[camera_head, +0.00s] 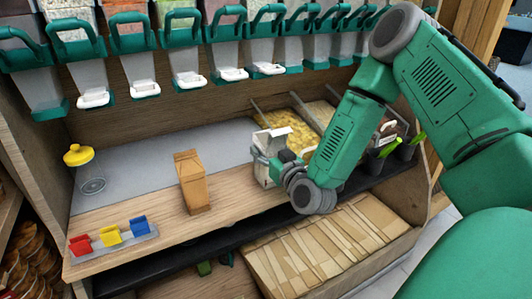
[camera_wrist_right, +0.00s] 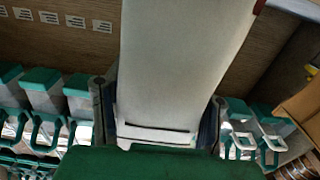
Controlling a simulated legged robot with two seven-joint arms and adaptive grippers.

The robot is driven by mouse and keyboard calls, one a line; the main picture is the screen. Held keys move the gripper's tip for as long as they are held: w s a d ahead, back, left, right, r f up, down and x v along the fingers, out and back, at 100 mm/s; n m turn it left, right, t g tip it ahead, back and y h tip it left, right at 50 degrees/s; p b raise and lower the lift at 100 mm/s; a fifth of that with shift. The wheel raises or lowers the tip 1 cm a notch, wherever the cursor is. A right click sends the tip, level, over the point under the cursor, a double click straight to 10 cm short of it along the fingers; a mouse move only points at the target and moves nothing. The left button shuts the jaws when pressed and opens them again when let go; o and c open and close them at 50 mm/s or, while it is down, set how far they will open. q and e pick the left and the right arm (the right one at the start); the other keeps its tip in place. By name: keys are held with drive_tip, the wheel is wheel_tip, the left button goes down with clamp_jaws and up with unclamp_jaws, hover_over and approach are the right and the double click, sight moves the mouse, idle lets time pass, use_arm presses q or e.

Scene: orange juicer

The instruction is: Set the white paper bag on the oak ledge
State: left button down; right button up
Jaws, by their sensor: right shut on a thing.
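The white paper bag (camera_head: 263,172) is at the right part of the oak ledge (camera_head: 150,212) in the head view, roughly upright. My right gripper (camera_head: 286,158) is shut on it from the right. In the right wrist view the white bag (camera_wrist_right: 185,60) fills the middle, with the gripper's fingers (camera_wrist_right: 158,112) on both sides of it. I cannot tell whether the bag's base touches the ledge or hangs just above it. My left gripper is not in view.
A brown paper bag (camera_head: 192,182) stands mid-ledge. A yellow-topped jar (camera_head: 90,178) and coloured clips (camera_head: 110,237) are at the left. Bins of dry food (camera_head: 288,127) lie behind my right arm, and green-handled dispensers (camera_head: 185,62) hang above. Bare ledge shows between the brown and white bags.

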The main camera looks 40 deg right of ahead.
drive_tip(key=o, duration=1.2)
drive_tip(key=p+v, duration=0.2)
drive_tip(key=v, duration=1)
drive_tip(key=s+a+f+n+g+y, duration=0.3)
drive_tip(key=a+f+g+y, duration=0.35)
drive_tip(key=f, duration=0.65)
drive_tip(key=s+a+f+g, duration=0.2)
drive_tip(key=s+f+g, duration=0.1)
drive_tip(key=s, duration=0.2)
drive_tip(key=s+a+f+g+h, duration=0.1)
drive_tip(key=s+a+f+g, duration=0.1)
drive_tip(key=s, duration=0.4)
drive_tip(key=s+a+f+g+h, duration=0.1)
drive_tip(key=s+a+f+g, duration=0.1)
drive_tip(key=s+f+g, duration=0.3)
drive_tip(key=shift+s+a+g+h, duration=0.15)
drive_tip(key=shift+s+g+h, duration=0.1)
drive_tip(key=shift+s, duration=0.35)
